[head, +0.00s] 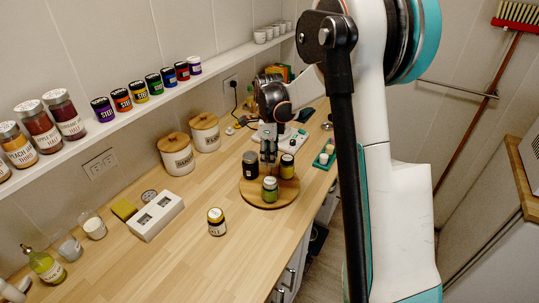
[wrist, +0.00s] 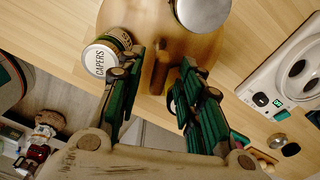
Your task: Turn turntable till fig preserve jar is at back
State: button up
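The round wooden turntable (head: 264,202) stands on the counter, with a dark jar (head: 250,165) at its left, a green jar (head: 270,190) at its front and a dark jar with a yellow band (head: 287,167) at its right. I cannot read which is fig preserve. In the wrist view, the turntable (wrist: 205,48) carries a jar marked CAPERS (wrist: 101,57) and a silver-lidded jar (wrist: 203,10). My gripper (wrist: 162,62) is open, its fingers either side of an upright wooden peg (wrist: 160,72), with gaps visible. In the head view my gripper (head: 268,158) is low over the turntable, among the jars.
A small jar (head: 216,222) stands alone in front of the turntable. A white block (head: 156,215) and wooden-lidded canisters (head: 176,154) stand to the left. A green tray (head: 324,156) is to the right, near the counter edge.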

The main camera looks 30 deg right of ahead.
notch_tip(320, 180, up, 12)
dwell(0.6)
dwell(0.5)
jog(key=s+a+r+n+t+b, duration=0.2)
jog(key=s+a+n, duration=0.2)
jog(key=s+n, duration=0.3)
jog(key=s+a+r+n+t+b, duration=0.1)
jog(key=s+a+n+t+b, duration=0.1)
jog(key=s+a+n, duration=0.35)
jog(key=s+a+f+n+t+b, duration=0.1)
jog(key=s+f+n, duration=0.2)
jog(key=s+n, duration=0.3)
jog(key=s+a+f+n+t+b, duration=0.1)
jog(key=s+f+n, duration=0.3)
jog(key=s, duration=0.5)
jog(key=shift+s+a+n+t+b, duration=0.35)
jog(key=shift+a+n+t, duration=0.25)
jog(key=shift+n, duration=0.75)
